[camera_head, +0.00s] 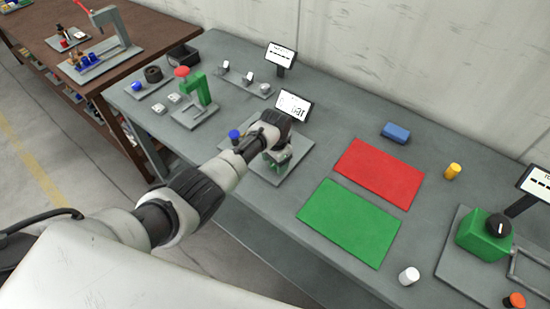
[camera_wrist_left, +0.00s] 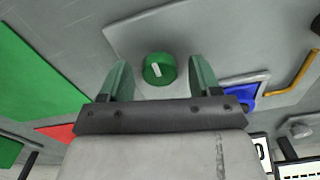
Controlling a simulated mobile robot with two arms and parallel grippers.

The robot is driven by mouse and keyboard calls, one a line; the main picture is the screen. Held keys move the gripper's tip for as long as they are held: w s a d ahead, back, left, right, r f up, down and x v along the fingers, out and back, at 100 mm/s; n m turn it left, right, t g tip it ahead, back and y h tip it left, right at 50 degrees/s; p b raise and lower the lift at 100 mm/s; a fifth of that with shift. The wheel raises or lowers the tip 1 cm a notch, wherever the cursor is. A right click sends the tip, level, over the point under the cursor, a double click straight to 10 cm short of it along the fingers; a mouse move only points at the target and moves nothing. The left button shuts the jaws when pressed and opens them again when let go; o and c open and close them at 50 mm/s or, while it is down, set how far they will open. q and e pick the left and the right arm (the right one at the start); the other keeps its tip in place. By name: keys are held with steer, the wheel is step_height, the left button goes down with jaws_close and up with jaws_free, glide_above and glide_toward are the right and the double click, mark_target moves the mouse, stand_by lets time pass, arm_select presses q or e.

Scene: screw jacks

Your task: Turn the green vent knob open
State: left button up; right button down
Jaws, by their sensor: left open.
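The green vent knob (camera_wrist_left: 158,69) is a round green cap with a white pointer mark, on a grey plate (camera_wrist_left: 230,30) in the left wrist view. My left gripper (camera_wrist_left: 161,78) is open, with one green finger on each side of the knob; small gaps show between knob and fingers. In the head view my left gripper (camera_head: 277,157) points down over the grey plate (camera_head: 298,150) in front of the pressure display (camera_head: 293,106). The gripper and wrist hide the knob there. My right gripper is out of view.
A blue knob (camera_head: 234,134) stands at the plate's left side. A yellow bent handle (camera_wrist_left: 295,76) shows in the wrist view. Red (camera_head: 380,172) and green (camera_head: 350,221) mats lie to the right. A green press (camera_head: 197,92) stands to the left.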

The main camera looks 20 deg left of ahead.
arm_select(q)
step_height(320, 180, up, 11)
steer(key=shift+b, duration=0.4)
steer(key=shift+f, duration=0.15)
